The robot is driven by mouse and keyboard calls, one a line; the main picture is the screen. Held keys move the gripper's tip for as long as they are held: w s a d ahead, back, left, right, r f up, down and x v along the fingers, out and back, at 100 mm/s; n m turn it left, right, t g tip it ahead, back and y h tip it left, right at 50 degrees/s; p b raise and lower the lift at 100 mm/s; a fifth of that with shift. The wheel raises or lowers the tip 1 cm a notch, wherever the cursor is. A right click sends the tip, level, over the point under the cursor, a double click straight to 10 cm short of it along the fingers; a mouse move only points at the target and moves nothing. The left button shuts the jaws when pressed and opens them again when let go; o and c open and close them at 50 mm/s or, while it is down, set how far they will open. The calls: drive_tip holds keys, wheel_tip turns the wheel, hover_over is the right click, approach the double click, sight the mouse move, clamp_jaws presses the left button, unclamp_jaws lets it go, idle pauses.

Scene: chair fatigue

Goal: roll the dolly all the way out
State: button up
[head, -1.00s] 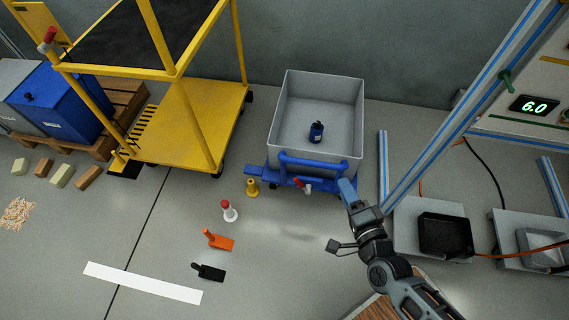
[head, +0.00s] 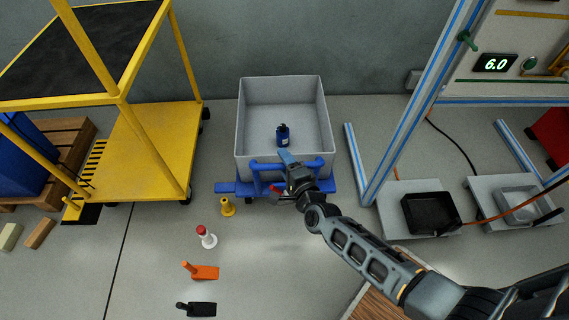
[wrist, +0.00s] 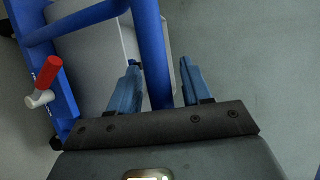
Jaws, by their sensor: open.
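The dolly is a blue base (head: 229,187) carrying a grey bin (head: 249,118), with a blue tubular handle (head: 258,165) at its near side. A small dark blue canister (head: 282,137) stands in the bin. In the wrist view, my gripper (wrist: 160,85) is open and a blue handle tube (wrist: 148,40) runs between the two fingers. Whether a finger touches it I cannot tell. A red-tipped lever (wrist: 46,78) sits on the base, left of my fingers; in the head view my arm partly covers it.
A yellow cart (head: 150,150) stands left of the dolly and a blue-edged frame (head: 398,110) stands right. A yellow stub (head: 227,207), a red-topped white piece (head: 206,238), and orange (head: 203,271) and black (head: 196,308) pieces are on the floor. Floor in front is otherwise largely clear.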

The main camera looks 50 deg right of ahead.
drive_tip(key=shift+c, duration=0.3)
clamp_jaws()
idle(0.5)
